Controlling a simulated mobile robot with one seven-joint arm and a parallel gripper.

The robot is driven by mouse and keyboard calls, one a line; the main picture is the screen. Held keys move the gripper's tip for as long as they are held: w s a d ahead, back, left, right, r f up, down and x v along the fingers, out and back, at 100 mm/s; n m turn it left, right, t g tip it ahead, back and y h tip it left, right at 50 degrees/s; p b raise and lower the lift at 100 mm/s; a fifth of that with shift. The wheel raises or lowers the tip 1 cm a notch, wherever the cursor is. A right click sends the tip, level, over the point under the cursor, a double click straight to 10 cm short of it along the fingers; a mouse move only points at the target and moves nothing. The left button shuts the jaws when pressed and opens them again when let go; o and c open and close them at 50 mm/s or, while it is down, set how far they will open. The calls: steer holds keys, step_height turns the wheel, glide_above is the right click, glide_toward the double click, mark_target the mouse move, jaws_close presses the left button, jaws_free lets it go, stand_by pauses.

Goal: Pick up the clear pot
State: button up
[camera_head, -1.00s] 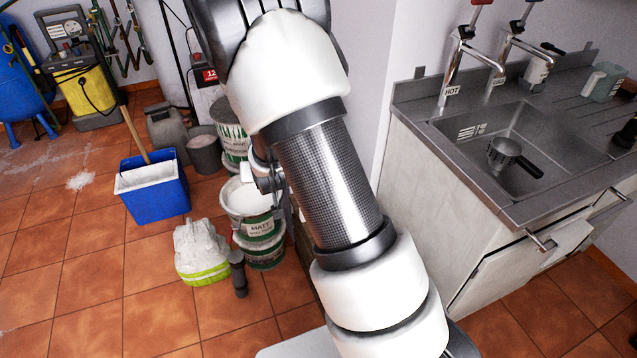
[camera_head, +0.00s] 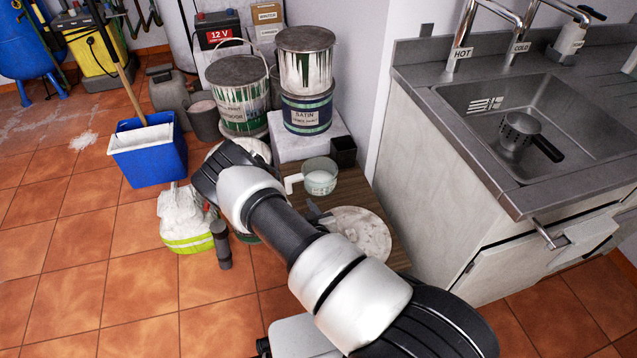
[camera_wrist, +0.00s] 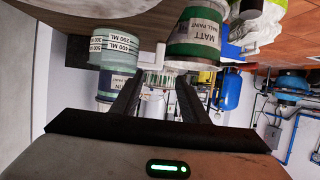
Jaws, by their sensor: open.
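The clear pot (camera_head: 321,181), a see-through measuring pot with a white handle (camera_head: 293,184) on its left, stands on a low wooden surface (camera_head: 365,193). In the wrist view the pot (camera_wrist: 114,50) shows black ML marks and lies upper left, beyond my left finger. A white piece (camera_wrist: 160,55), which looks like its handle, shows above the gap between my fingertips. My gripper (camera_wrist: 157,88) is open, with nothing between its fingers; they appear apart from the pot. In the head view my arm hides the gripper.
Behind the pot, a white block (camera_head: 283,145) bears a satin tin (camera_head: 307,113) with another tin (camera_head: 304,65) stacked on it. In the wrist view a matt paint tin (camera_wrist: 197,35) is at right. A round white-stained lid (camera_head: 357,234) lies in front.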

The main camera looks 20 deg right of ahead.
steer(key=b, duration=0.3)
glide_toward(289, 188)
steer(key=x, duration=0.4)
steer(key=shift+w+r, duration=0.15)
steer(key=shift+w, duration=0.05)
steer(key=b+x, duration=0.1)
steer(key=x, duration=0.1)
steer(key=b+x, duration=0.1)
steer(key=x, duration=0.2)
steer(key=shift+f, duration=0.35)
steer(key=shift+c, duration=0.5)
steer(key=shift+r, duration=0.1)
jaws_close()
